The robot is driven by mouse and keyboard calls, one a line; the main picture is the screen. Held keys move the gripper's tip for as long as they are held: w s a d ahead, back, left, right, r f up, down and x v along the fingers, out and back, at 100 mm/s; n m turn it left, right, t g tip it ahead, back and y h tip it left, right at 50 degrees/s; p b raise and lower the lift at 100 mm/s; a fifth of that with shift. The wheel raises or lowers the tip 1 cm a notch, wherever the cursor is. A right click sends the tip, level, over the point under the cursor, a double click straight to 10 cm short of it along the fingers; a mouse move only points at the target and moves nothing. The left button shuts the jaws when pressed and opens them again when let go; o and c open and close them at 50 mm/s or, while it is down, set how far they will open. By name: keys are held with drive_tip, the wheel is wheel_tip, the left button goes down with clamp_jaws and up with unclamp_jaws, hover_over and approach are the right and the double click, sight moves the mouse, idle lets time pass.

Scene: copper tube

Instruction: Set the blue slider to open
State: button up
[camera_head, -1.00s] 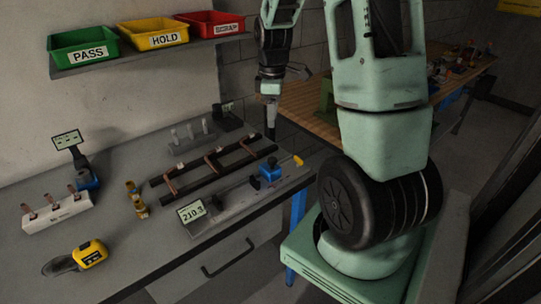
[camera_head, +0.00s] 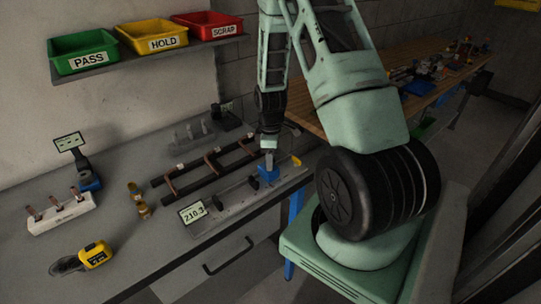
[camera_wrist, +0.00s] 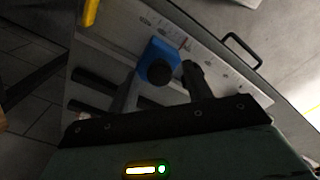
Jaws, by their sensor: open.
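The blue slider (camera_head: 267,175) sits on the grey metal gauge fixture (camera_head: 232,203) near the right end of its rail, by the bench's front edge. In the wrist view the blue slider (camera_wrist: 159,60) shows with a round dark knob facing me. My gripper (camera_head: 269,158) is directly above the slider, pointing down. In the wrist view my gripper's two dark fingers (camera_wrist: 160,82) are apart, one on each side of the slider's knob. I cannot tell whether they touch it. The fixture's display (camera_head: 192,213) reads 210.3.
A dark rack with copper tubes (camera_head: 212,162) lies just behind the fixture. A yellow handle (camera_head: 296,161) is at the fixture's right end. Brass fittings (camera_head: 139,199), a white block with copper pieces (camera_head: 62,213) and a yellow tool (camera_head: 94,255) are farther left. Labelled bins (camera_head: 153,37) stand on a shelf.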

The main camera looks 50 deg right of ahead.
drive_tip(key=shift+c, duration=0.3)
clamp_jaws()
drive_tip(key=d, duration=0.2)
drive_tip(key=s+d+b, duration=0.1)
drive_tip(key=d, duration=0.2)
drive_tip(key=shift+s+d, duration=0.1)
drive_tip(key=shift+d, duration=0.15)
drive_tip(key=shift+o, duration=0.3)
unclamp_jaws()
wheel_tip(320, 180, up, 17)
drive_tip(key=b, duration=0.3)
drive_tip(key=shift+r+b, duration=0.2)
drive_tip(key=shift+b, duration=0.1)
